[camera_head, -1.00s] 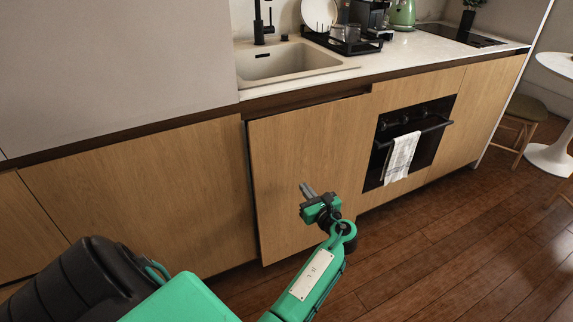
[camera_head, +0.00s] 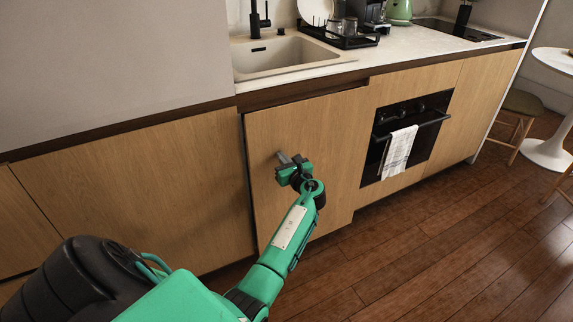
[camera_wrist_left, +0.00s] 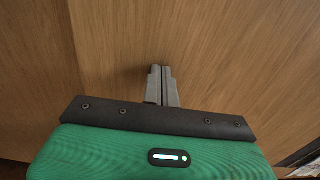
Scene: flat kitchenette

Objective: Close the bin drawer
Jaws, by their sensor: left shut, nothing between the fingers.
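The bin drawer (camera_head: 325,130) is the wooden front panel below the sink. It stands slightly out from the neighbouring fronts, with a dark gap along its left edge. My left gripper (camera_head: 283,157) is shut and empty, its fingertips at the drawer front, left of its middle. In the left wrist view the shut fingers (camera_wrist_left: 160,72) point at the wood of the drawer front (camera_wrist_left: 220,50); they look very close, but I cannot tell whether they touch. The drawer's inside is hidden. My right gripper is not in view.
The sink (camera_head: 285,55) and a dish rack (camera_head: 340,36) are on the counter above. An oven (camera_head: 425,125) with a hanging towel (camera_head: 398,152) is to the right. A stool (camera_head: 522,110) and a white table (camera_head: 550,145) stand farther right. The wooden floor (camera_head: 420,235) is clear.

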